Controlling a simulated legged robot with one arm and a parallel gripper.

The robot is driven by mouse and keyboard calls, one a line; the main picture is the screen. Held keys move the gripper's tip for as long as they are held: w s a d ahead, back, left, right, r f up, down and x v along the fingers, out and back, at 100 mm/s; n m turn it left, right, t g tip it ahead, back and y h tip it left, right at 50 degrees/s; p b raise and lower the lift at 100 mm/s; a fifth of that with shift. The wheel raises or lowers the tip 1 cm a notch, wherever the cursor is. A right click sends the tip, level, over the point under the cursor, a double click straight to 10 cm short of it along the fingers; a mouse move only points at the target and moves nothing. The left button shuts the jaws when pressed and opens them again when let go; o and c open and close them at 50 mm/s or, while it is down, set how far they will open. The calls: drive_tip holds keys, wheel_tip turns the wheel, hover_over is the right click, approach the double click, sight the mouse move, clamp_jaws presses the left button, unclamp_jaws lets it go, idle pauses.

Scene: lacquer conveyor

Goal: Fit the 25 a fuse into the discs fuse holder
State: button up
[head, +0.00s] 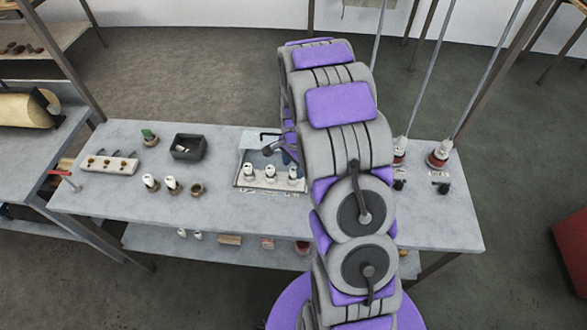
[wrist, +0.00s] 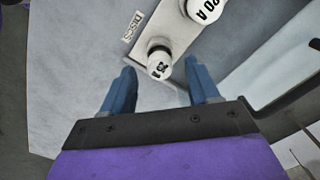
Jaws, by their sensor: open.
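A white-capped fuse (wrist: 160,64) stands in the end place of a pale strip (wrist: 184,32) in the wrist view. Its print is upside down and looks like 25. The label beside it reads DISCS (wrist: 132,26), which marks the fuse holder. A second cap marked 20 A (wrist: 205,8) stands farther along the strip. My gripper (wrist: 160,74) is open, its blue fingertips apart on either side of the 25 fuse. I cannot tell whether they touch it. In the head view the strip (head: 258,185) carries three white caps, and my gripper (head: 276,147) is partly hidden by my arm.
A black bin (head: 187,153) and a knobbed white strip (head: 110,164) are farther left. Red-and-white fixtures (head: 440,153) stand at right.

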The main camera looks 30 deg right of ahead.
wheel_tip(320, 180, up, 14)
drive_tip(key=p, duration=0.1)
drive_tip(key=shift+d+r+p, duration=0.15)
drive_tip(key=shift+d+p, duration=0.1)
drive_tip(key=shift+p, duration=0.15)
drive_tip(key=shift+a, duration=0.1)
drive_tip(key=s+a+r+n, duration=0.4)
drive_tip(key=s+a, duration=0.1)
drive_tip(key=s, duration=0.2)
drive_tip(key=s+a+r+n, duration=0.3)
drive_tip(key=s+a+r, duration=0.1)
drive_tip(key=s+r, duration=0.15)
drive_tip(key=s+a+n+g, duration=0.1)
drive_tip(key=s+n, duration=0.3)
drive_tip(key=s, duration=0.6)
drive_tip(key=s+a+n+b, duration=0.1)
drive_tip(key=s+a+n, duration=0.3)
drive_tip(key=s, duration=0.5)
drive_tip(key=shift+s+a+r+n+g, duration=0.35)
drive_tip(key=shift+n+g, duration=0.05)
drive_tip(key=shift+c, duration=0.2)
